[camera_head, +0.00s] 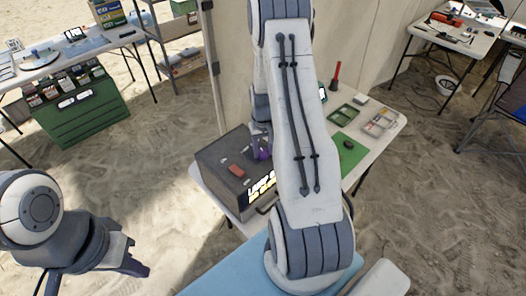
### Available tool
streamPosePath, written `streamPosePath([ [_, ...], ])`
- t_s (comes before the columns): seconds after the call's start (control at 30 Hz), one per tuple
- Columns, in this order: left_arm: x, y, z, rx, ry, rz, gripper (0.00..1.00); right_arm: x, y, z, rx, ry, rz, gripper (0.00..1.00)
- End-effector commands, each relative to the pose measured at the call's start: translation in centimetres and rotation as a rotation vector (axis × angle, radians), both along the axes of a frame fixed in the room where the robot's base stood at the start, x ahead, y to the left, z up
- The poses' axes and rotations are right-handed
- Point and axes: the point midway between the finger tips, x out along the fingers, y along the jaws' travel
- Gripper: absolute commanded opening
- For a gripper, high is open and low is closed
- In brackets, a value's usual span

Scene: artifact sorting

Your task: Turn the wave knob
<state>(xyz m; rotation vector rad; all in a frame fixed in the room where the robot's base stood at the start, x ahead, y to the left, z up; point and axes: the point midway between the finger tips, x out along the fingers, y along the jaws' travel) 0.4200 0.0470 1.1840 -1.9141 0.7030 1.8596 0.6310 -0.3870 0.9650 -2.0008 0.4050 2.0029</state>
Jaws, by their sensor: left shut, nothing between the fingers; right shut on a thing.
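A dark grey box-shaped device (212,168) stands on the white folding table, with a red part (236,170) on its top and lit yellow and white lettering on its front. My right gripper (262,154) points down at the far right part of the device's top. My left gripper (136,266) is shut and empty at lower left, well apart from the device.
The white table (388,131) also holds a green tray (343,115), a green mat with a dark object (346,145), a clear sectioned box and a red upright tool. My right arm covers the table's middle. Sandy floor lies free at left.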

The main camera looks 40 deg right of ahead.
Motion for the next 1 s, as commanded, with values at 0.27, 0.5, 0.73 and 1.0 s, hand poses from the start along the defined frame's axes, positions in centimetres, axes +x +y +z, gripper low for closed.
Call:
streamPosePath([
  [0.27,0.00,0.00,-0.55,0.000,0.000,0.000,0.00,0.11,-0.03,0.06,-0.001,-0.003,-0.201,0.00],
  [0.5,0.00,0.00,-0.74,0.000,0.000,-0.001,0.00,0.12,-0.02,0.12,-0.001,-0.003,-0.303,0.00],
  [0.73,0.00,0.00,-0.79,0.000,0.000,-0.001,0.00,0.13,-0.02,0.15,-0.002,-0.004,-0.342,0.00],
  [1.0,0.00,0.00,-0.79,0.000,0.000,-0.001,0.00,0.15,-0.03,0.17,-0.002,-0.004,-0.348,0.00],
])
